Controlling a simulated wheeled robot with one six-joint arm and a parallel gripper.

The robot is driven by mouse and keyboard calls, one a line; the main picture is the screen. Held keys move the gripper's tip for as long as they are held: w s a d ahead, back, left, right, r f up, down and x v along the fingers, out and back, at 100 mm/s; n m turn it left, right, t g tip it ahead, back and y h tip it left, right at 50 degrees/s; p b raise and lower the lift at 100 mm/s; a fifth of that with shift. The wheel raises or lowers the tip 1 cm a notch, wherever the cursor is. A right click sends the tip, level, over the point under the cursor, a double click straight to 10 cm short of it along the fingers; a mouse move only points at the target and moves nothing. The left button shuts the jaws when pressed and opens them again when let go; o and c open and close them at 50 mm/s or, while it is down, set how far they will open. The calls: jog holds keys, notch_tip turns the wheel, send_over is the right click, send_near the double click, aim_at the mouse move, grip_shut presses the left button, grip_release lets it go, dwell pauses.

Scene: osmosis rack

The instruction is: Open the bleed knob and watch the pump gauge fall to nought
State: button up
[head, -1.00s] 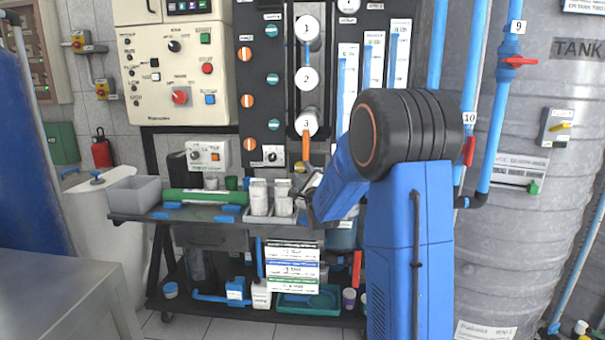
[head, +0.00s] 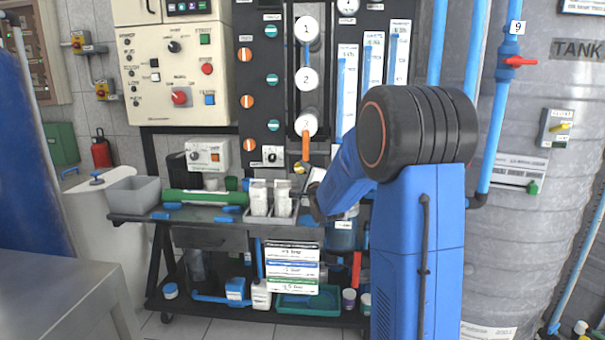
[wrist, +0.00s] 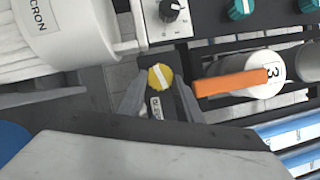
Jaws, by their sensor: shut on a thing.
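The yellow knob (wrist: 160,77), with a pale bar across its face, sits between my gripper's fingers in the wrist view. I take it to be the bleed knob; the small label beside it is too unclear to read. My gripper (wrist: 159,88) is shut on this knob, one finger on each side. In the head view the knob is a small yellow spot (head: 299,168) below tube 3, and my forearm partly covers the area. A round white dial (head: 348,5) is cut by the top edge; I cannot tell whether it is the pump gauge or read it.
The orange lever (wrist: 230,82) on tube 3 lies close right of my gripper. A black selector knob (wrist: 171,10) is above it, and a white cartridge (wrist: 70,30) stands at the left. In the head view, a grey tray (head: 285,215) holds white blocks beside my wrist.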

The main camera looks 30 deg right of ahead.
jog(key=shift+f, duration=0.1)
jog(key=o, duration=0.8)
jog(key=shift+c, duration=0.2)
